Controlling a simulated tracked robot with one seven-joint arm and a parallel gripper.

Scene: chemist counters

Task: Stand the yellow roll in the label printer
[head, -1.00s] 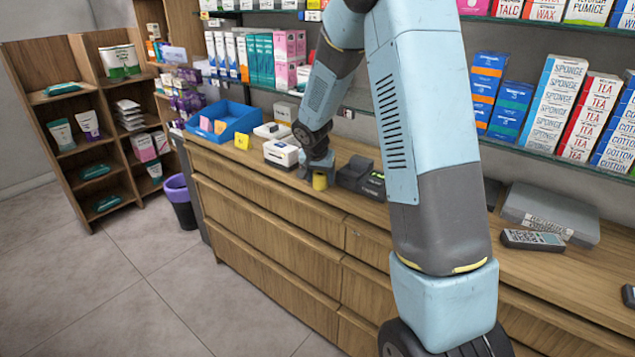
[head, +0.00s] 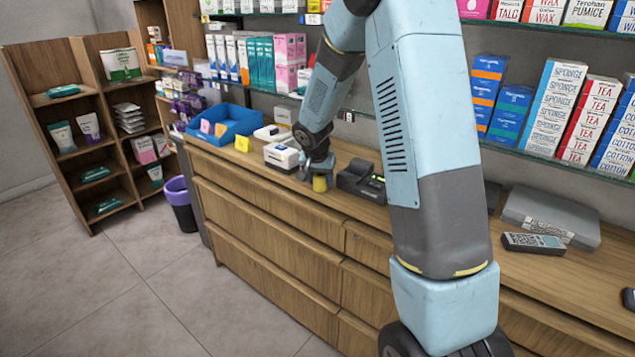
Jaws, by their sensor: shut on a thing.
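The yellow roll (head: 320,184) is upright at the counter's front edge, small in the head view, with its upper part hidden by my gripper. My gripper (head: 317,174) points down from above and is shut on the roll. I cannot tell whether the roll touches the counter. A white box-like device (head: 281,157) stands just left of the roll. A dark device (head: 362,181) with a small green patch stands just right of it. I cannot tell for certain which one is the label printer.
The wooden counter (head: 270,208) runs across the view. A blue tray (head: 224,124) and a yellow note (head: 241,143) lie further left. A grey case (head: 552,215) and a remote-like handset (head: 533,243) lie at right. Stocked glass shelves hang behind.

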